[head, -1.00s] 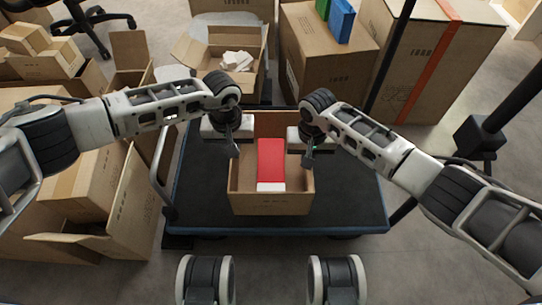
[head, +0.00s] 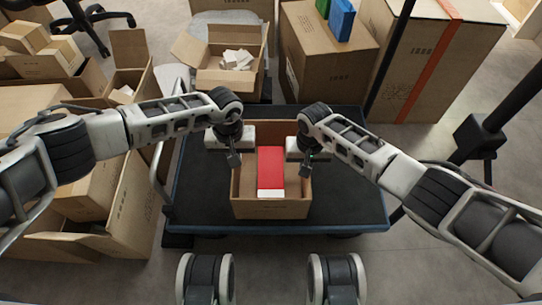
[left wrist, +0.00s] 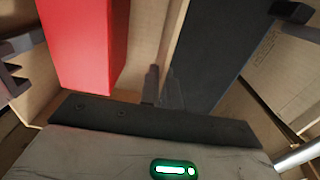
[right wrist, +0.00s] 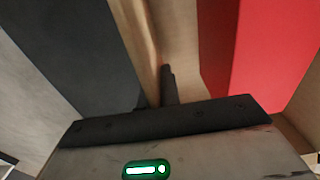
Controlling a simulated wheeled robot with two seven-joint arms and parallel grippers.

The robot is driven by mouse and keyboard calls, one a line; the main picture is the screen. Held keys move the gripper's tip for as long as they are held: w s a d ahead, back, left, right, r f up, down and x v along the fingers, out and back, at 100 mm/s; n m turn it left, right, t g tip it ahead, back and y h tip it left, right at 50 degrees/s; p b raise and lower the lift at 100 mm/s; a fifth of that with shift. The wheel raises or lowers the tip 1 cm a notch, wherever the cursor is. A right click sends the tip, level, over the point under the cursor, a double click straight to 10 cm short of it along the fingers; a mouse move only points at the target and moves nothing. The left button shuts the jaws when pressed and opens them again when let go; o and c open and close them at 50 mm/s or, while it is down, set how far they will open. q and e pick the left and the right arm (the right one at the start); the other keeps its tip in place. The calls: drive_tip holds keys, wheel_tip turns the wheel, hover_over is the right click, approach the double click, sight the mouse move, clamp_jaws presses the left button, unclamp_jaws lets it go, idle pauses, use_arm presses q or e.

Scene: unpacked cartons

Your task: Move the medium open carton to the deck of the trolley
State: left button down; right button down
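The medium open carton (head: 270,209) is upright over the dark deck of the trolley (head: 348,190), near its front edge, and appears to rest on it. A red box with a white end (head: 270,170) stands inside. My left gripper (head: 234,160) is at the carton's left wall and my right gripper (head: 306,160) at its right wall. Each is shut on its wall, with the wall between the fingers in the left wrist view (left wrist: 163,88) and right wrist view (right wrist: 157,88). The fingertips are partly hidden. The dark deck shows beyond the walls in both wrist views.
An open carton with white pieces (head: 232,75) stands behind the trolley. Big closed cartons (head: 325,60) stand at the back right, with blue and green items on one. Opened cartons (head: 125,210) crowd the left. The deck right of the carton is clear.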

use_arm(q)
drive_tip(key=c, duration=1.6)
unclamp_jaws()
use_arm(e)
drive_tip(key=c, duration=1.6)
unclamp_jaws()
drive_tip(key=shift+r, duration=0.15)
use_arm(q)
wheel_tip(320, 180, up, 12)
use_arm(e)
wheel_tip(320, 180, up, 12)
drive_tip(key=shift+f, duration=0.1)
